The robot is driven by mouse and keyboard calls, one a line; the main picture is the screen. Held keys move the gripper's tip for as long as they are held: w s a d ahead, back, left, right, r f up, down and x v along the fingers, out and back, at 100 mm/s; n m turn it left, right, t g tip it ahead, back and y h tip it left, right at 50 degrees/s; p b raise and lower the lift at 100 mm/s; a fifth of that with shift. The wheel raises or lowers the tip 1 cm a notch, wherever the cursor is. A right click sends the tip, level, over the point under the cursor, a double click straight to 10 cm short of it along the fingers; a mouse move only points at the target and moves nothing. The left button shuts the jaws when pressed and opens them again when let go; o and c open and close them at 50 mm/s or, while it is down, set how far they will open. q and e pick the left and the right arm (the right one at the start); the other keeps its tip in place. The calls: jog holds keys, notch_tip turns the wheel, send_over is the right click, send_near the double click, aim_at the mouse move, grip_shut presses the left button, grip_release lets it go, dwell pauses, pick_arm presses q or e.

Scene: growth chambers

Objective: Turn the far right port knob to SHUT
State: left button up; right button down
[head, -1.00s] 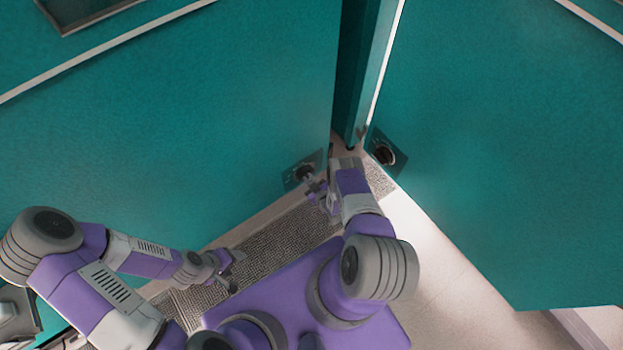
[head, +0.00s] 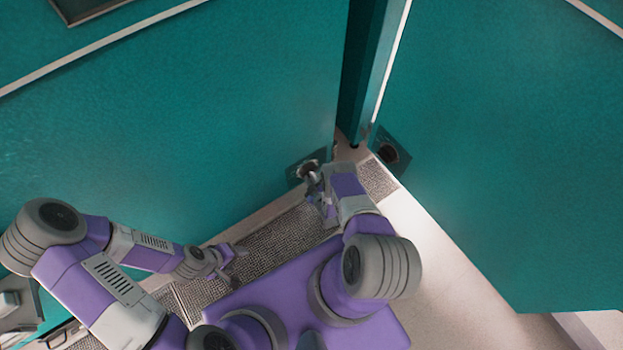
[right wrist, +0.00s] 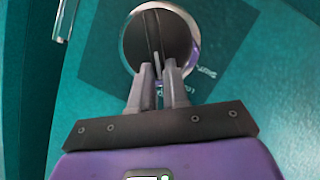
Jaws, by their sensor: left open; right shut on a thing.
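A port knob (head: 308,168) sits on a dark square plate low on the teal wall at the left, near its right end. In the right wrist view the port is a dark round recess with a bright rim, and a narrow upright bar (right wrist: 153,35) crosses it. My right gripper (right wrist: 157,72) is shut on this bar's lower end; the fingers hide that part. Lettering on the plate beside the fingers is partly covered and tilted; one word looks like "SHUT". My left gripper (head: 238,252) is open and empty above the grated floor strip, away from the knob.
A second round port (head: 388,152) on a dark plate is on the right teal wall (head: 500,150). A teal post (head: 370,70) stands between the walls. A grated strip (head: 280,240) runs along the left wall's foot. Pale floor (head: 440,260) is clear at the right.

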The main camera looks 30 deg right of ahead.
jog(key=c, duration=1.1)
grip_release()
jog(key=p+v, duration=0.3)
jog(key=v, duration=0.4)
jog(key=shift+s, duration=0.3)
